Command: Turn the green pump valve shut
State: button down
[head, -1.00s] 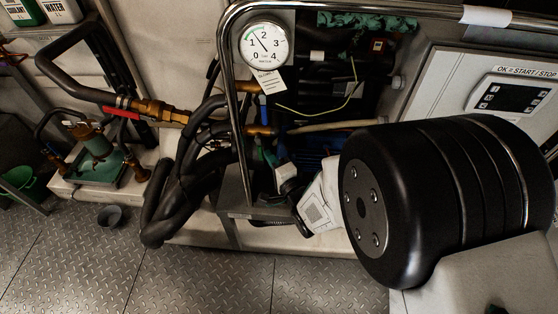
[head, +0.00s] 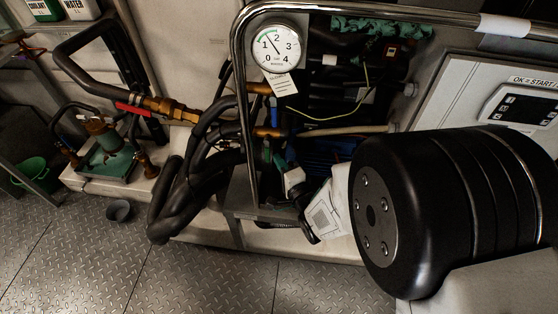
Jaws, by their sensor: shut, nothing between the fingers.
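The green valve handle (head: 268,153) shows as a small narrow green piece among dark hoses, below the brass fittings in the middle of the head view. My gripper (head: 284,170) is small and partly in shadow just right of and below it, at the end of my pale wrist. It looks shut and empty. Whether its fingertips touch the green handle cannot be told. The valve body is hidden by hoses and shadow.
A chrome rail (head: 240,90) curves close in front of the valve area. A pressure gauge (head: 277,48) hangs above, reading between 1 and 2. Thick black hoses (head: 180,205) lie to the left. A red lever (head: 130,109) and a control panel (head: 520,105) flank the area.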

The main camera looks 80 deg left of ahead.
jog(key=w+v, duration=0.2)
jog(key=v, duration=1)
jog(key=shift+a+f, duration=0.25)
jog(key=shift+f, duration=0.1)
